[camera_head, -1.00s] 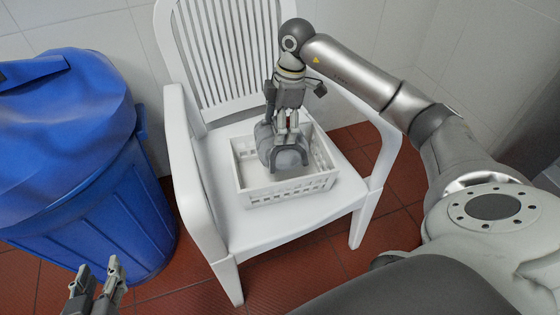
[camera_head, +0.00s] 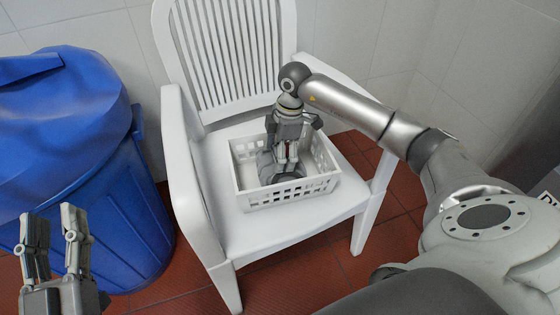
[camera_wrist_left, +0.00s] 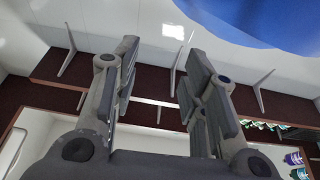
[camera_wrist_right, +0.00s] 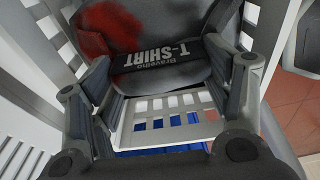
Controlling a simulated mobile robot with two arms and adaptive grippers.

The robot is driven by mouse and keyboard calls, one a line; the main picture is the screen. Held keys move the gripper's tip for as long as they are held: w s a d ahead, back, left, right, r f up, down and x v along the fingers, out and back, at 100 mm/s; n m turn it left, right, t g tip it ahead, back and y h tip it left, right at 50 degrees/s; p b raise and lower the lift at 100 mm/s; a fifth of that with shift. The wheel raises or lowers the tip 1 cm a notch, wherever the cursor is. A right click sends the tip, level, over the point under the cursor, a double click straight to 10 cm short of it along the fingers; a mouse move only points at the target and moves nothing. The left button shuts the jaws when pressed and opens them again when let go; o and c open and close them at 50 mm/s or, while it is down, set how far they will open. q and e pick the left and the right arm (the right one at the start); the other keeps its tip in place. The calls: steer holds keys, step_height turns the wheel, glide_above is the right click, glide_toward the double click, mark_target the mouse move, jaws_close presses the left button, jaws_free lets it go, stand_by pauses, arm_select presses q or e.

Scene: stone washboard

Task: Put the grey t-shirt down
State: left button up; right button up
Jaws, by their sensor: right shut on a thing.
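The grey t-shirt (camera_head: 266,166) is a rounded, bundled shape inside the white basket (camera_head: 290,194), mostly hidden by my gripper. In the right wrist view, the t-shirt (camera_wrist_right: 140,70) shows a red patch and a dark label reading "T-SHIRT". My right gripper (camera_head: 285,168) points down into the basket and is shut on the t-shirt, with a finger on each side of it. Whether the t-shirt touches the basket floor is hidden. My left gripper (camera_head: 55,222) is open and empty at the lower left; its spread fingers also show in the left wrist view (camera_wrist_left: 158,62).
The basket stands on the seat of a white plastic chair (camera_head: 228,215) with armrests and a slatted back. A large blue bin (camera_head: 90,170) stands left of the chair. Tiled walls are behind. Red floor tiles (camera_head: 280,285) show in front.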

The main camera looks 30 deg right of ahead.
arm_select(q)
steer(key=shift+s+r+t+h+b, duration=0.25)
steer(key=shift+r+t, duration=0.2)
steer(key=shift+r, duration=0.25)
steer(key=shift+s+r+t+h, duration=0.15)
steer(key=shift+s+r+t, duration=0.25)
steer(key=shift+r, duration=0.25)
steer(key=shift+s+r+t+h+b, duration=0.25)
steer(key=shift+r+t, duration=0.2)
steer(key=shift+r, duration=0.25)
arm_select(e)
steer(key=shift+f, duration=1.45)
steer(key=o, duration=1.4)
steer(key=shift+f, duration=0.1)
